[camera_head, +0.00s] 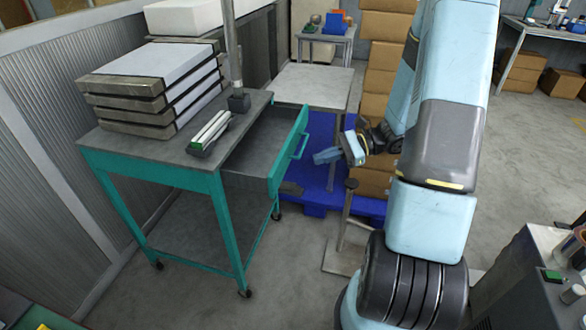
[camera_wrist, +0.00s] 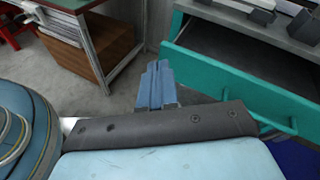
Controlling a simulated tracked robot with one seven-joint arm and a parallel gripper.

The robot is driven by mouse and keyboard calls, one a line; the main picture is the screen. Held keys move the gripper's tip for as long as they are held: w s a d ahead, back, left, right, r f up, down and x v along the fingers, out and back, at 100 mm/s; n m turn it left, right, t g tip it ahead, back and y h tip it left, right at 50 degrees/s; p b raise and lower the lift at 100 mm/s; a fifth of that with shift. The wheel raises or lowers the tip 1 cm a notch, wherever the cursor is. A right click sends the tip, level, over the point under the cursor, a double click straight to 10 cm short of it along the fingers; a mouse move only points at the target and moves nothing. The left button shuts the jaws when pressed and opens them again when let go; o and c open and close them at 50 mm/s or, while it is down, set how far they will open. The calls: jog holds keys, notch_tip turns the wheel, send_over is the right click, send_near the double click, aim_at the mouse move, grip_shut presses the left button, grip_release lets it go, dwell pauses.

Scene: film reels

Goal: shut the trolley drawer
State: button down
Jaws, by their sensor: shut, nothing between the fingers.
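The teal trolley (camera_head: 150,172) has a grey top and stands left of centre in the head view. Its drawer (camera_head: 288,152) is pulled out to the right, and its grey inside shows. A teal bar handle (camera_head: 301,146) is on the drawer front. My gripper (camera_head: 322,157) is shut and empty, just right of the drawer front with a small apparent gap. Its blue fingers also show in the wrist view (camera_wrist: 156,80).
Stacked flat cases (camera_head: 150,85), a small grey and green device (camera_head: 210,132) and a post are on the trolley top. A blue pallet (camera_head: 320,190), a grey table (camera_head: 315,85), a metal stand (camera_head: 346,225) and cardboard boxes (camera_head: 385,60) stand close behind my gripper.

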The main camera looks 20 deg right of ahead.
jog(key=w+d+f+m+t, duration=0.3)
jog(key=d+f+m+t, duration=0.4)
jog(key=f, duration=0.4)
jog(key=m, duration=0.1)
send_near(284, 166)
jog(key=shift+y, duration=0.3)
jog(key=x, duration=0.6)
jog(key=shift+w+a+f, duration=0.2)
jog(key=shift+w+a, duration=0.1)
